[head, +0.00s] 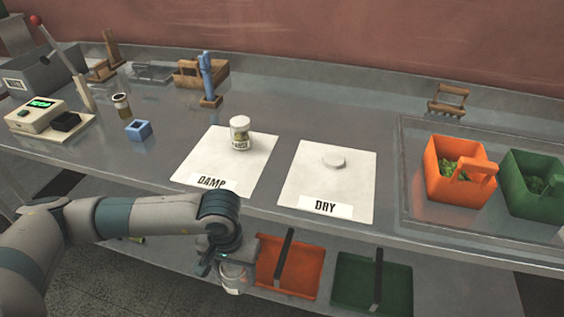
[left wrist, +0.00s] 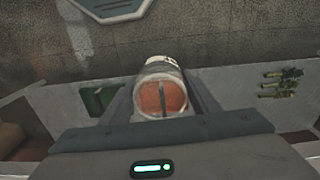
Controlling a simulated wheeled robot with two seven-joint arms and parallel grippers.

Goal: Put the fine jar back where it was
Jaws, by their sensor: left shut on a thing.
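My left gripper (head: 234,262) is shut on a clear jar (head: 232,279), low in front of the table's front edge. In the left wrist view the jar (left wrist: 162,90) sits between the fingers; orange shows through its round end, and I cannot tell whether that is content or the bin behind. No label on it is readable. A white-lidded jar (head: 240,132) with greenish content stands upright on the DAMP mat (head: 205,158). A loose white lid (head: 333,160) lies on the DRY mat (head: 305,180). My right gripper is not in view.
Orange (head: 440,196) and green (head: 530,205) crates stand at the right. Orange (head: 285,272) and dark green (head: 365,290) bins sit below the tabletop. A scale (head: 38,114), a small brown jar (head: 122,108) and a blue block (head: 138,130) are at the left.

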